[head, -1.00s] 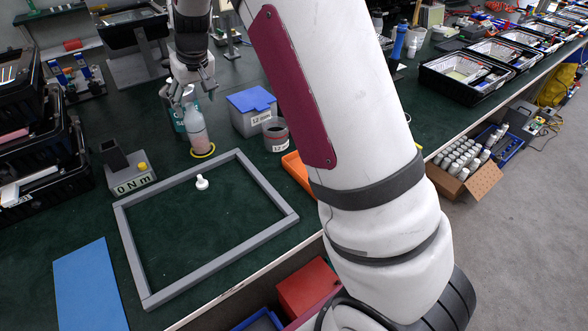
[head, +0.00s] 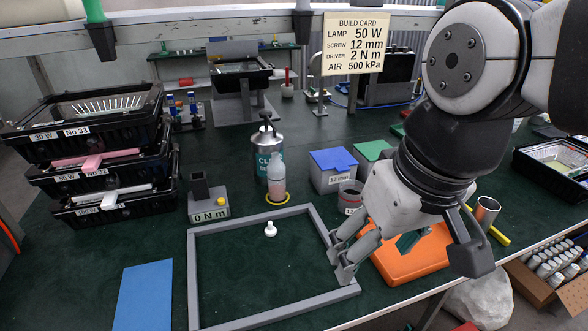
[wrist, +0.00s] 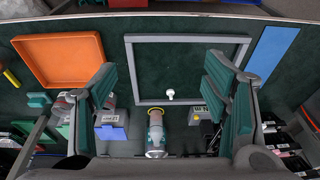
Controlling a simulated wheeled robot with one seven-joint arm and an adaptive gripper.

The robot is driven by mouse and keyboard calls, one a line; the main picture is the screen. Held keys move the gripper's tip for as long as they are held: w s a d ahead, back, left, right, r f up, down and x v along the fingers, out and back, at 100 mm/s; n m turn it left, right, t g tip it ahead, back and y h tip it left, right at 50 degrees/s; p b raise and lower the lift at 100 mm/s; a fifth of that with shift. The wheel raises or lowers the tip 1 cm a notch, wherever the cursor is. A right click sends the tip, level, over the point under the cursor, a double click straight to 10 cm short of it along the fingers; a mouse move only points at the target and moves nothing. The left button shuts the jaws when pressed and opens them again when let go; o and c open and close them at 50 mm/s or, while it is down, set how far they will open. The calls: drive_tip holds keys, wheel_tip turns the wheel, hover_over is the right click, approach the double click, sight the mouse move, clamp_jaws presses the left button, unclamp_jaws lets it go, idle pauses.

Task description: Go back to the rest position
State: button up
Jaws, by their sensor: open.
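My gripper (head: 345,262) is open and empty in the head view, above the right side of the grey frame on the bench. In the wrist view my gripper (wrist: 172,95) shows its two green-padded fingers wide apart, with nothing between them. The grey frame (head: 192,262) lies on the dark green bench top, and a small white piece (head: 270,229) stands inside it near its back edge. My arm comes in from the upper right of the head view.
An orange tray (head: 410,262) lies beneath and beside my gripper. A bottle (head: 276,185) stands in a yellow ring behind the frame. A grey 0 N m block (head: 209,204), blue-lidded box (head: 333,160), blue mat (head: 145,295) and stacked black crates (head: 100,165) are around. The frame's inside is mostly clear.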

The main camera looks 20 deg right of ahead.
drive_tip(key=s, duration=0.1)
drive_tip(key=s+f, duration=0.1)
drive_tip(key=s, duration=0.1)
drive_tip(key=shift+d+f, duration=0.1)
drive_tip(key=shift+d, duration=0.1)
wheel_tip(320, 180, up, 8)
drive_tip(key=t+p, duration=0.1)
drive_tip(key=p, duration=0.6)
drive_tip(key=shift+r+t, duration=0.25)
drive_tip(key=shift+t, duration=0.05)
drive_tip(key=shift+w, duration=0.15)
